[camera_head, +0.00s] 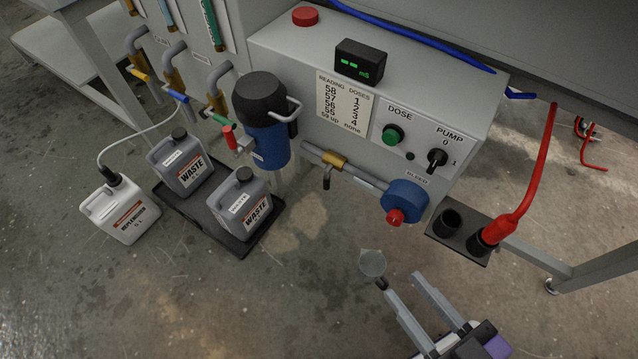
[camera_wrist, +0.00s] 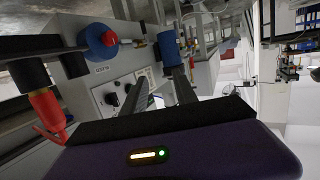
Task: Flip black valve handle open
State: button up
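The black valve handle (camera_head: 327,179) hangs down from a brass valve (camera_head: 334,160) on the grey pipe under the machine's front, left of the blue bleed unit. In the wrist view the brass valve (camera_wrist: 140,43) is small and its handle is hard to make out. My gripper (camera_head: 400,284) is at the lower right in the head view, apart from the handle, below and to its right. Its two fingers are spread with nothing visible between them, and they also show in the wrist view (camera_wrist: 163,90).
A bleed unit (camera_head: 405,197) with a red knob is right of the valve. A blue-black canister (camera_head: 266,145) is left. Waste jugs (camera_head: 246,203) stand in a black tray. Black holders (camera_head: 446,223) are at right.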

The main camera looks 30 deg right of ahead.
jog(key=shift+n+y, duration=0.7)
jog(key=shift+n, duration=0.2)
jog(key=w+a, duration=0.1)
jog(key=w+a+f, duration=0.1)
jog(key=w+a, duration=0.1)
jog(key=shift+w+a+f, duration=0.15)
jog(key=shift+w+f, duration=0.15)
jog(key=shift+w, duration=0.1)
grip_shut()
jog(key=w+a+f+n+g+p, duration=0.1)
jog(key=w+a+f+n+g, duration=0.2)
jog(key=w+a+f+n, duration=0.8)
jog(key=w+f+t+h, duration=0.1)
jog(key=w+f+h, duration=0.4)
jog(key=w, duration=0.6)
jog(key=s+d+r+m+t+h, duration=0.1)
jog(key=d+r+t+h, duration=0.1)
jog(key=d+r+h, duration=0.2)
jog(key=shift+d+h+p, duration=0.4)
jog(key=shift+d+h, duration=0.65)
jog(key=shift+h, duration=0.15)
